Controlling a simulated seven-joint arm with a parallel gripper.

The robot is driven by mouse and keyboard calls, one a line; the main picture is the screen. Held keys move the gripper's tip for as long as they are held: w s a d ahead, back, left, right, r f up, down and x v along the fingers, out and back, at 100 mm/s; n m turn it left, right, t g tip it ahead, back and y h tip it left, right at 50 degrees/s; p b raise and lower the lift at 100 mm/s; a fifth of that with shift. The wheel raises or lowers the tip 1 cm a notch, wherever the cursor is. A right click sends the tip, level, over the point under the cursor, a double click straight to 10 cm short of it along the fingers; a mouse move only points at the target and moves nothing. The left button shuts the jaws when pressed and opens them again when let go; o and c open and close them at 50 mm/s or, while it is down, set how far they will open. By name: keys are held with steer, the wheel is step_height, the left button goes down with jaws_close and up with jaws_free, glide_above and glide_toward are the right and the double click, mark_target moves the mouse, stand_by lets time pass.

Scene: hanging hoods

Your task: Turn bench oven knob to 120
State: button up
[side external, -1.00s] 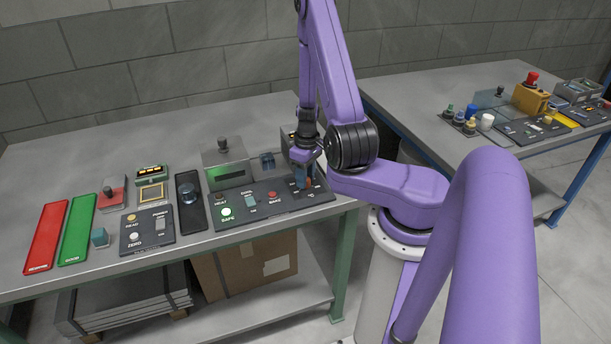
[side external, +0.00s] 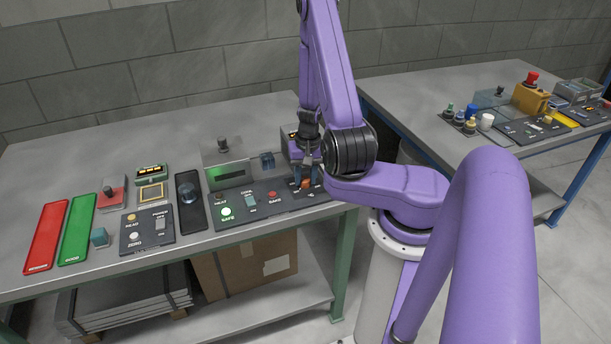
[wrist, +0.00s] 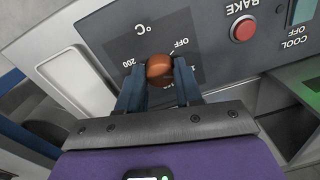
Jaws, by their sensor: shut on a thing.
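The bench oven knob (wrist: 159,67) is orange-brown and sits on a dark panel (wrist: 205,65) marked °C, with OFF and 200 readable around it in the wrist view. My gripper (wrist: 158,78) is shut on the knob, one blue finger on each side. The other dial marks are partly covered by my fingers, and I cannot tell where the knob points. In the side view, my gripper (side external: 307,180) is at the right end of the oven panel (side external: 262,210), with the knob partly hidden between the fingers.
A red BAKE button (wrist: 243,27) lies beside the knob. A scale panel (side external: 147,230) and green tray (side external: 77,230) stand beyond.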

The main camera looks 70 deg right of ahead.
mark_target(308, 179)
steer(key=shift+m, duration=0.6)
steer(key=o, duration=1)
steer(key=shift+o, duration=0.2)
steer(key=shift+r, duration=0.1)
step_height(308, 179, up, 17)
steer(key=shift+s+d+r, duration=0.15)
steer(key=shift+s+d, duration=0.05)
steer(key=shift+s, duration=0.2)
stand_by(0.4)
